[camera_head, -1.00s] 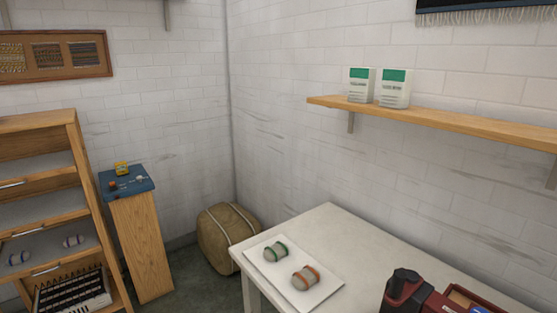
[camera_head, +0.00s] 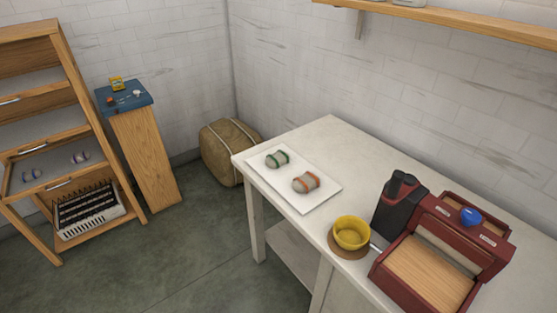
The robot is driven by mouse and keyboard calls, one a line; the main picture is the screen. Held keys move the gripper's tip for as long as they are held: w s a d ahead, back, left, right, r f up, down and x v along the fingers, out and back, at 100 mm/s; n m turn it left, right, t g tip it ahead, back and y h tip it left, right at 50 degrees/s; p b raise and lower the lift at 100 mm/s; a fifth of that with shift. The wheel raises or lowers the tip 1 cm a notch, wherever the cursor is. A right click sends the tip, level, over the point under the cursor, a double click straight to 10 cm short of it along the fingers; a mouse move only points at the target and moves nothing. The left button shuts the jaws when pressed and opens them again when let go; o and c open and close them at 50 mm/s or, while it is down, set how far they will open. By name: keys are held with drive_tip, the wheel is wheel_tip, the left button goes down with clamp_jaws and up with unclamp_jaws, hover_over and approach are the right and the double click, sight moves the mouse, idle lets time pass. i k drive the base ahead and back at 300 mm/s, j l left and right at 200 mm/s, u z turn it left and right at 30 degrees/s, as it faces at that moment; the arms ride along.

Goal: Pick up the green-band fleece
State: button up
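The green-band fleece (camera_head: 277,159) is a small grey-white roll with a green band. It lies on a white board (camera_head: 301,206) at the left end of the white table (camera_head: 337,137). A similar roll with an orange band (camera_head: 306,182) lies on the same board, in front of it and to its right, with a gap between them. My gripper is not in view.
A yellow bowl (camera_head: 351,233) on a brown round mat and a dark red machine (camera_head: 452,237) with a black part stand on the table's right. A wooden shelf rack (camera_head: 60,134), a blue-topped stand (camera_head: 145,153) and a beige bag (camera_head: 228,150) stand left. Floor (camera_head: 205,225) before the table is clear.

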sight(276, 160)
drive_tip(key=i+j, duration=0.25)
drive_tip(key=j, duration=0.15)
drive_tip(key=i+j, duration=0.5)
drive_tip(key=j, duration=0.25)
drive_tip(key=i+j, duration=0.25)
drive_tip(key=j, duration=0.15)
drive_tip(key=i+j, duration=0.2)
drive_tip(key=j, duration=0.15)
drive_tip(key=i+j+z, duration=0.1)
drive_tip(key=i+j, duration=0.3)
drive_tip(key=j, duration=0.3)
drive_tip(key=i+j+z, duration=0.15)
drive_tip(key=i+j, duration=0.25)
drive_tip(key=j, duration=0.35)
drive_tip(key=j+z, duration=0.1)
drive_tip(key=z, duration=1.3)
drive_tip(key=i+j, duration=0.05)
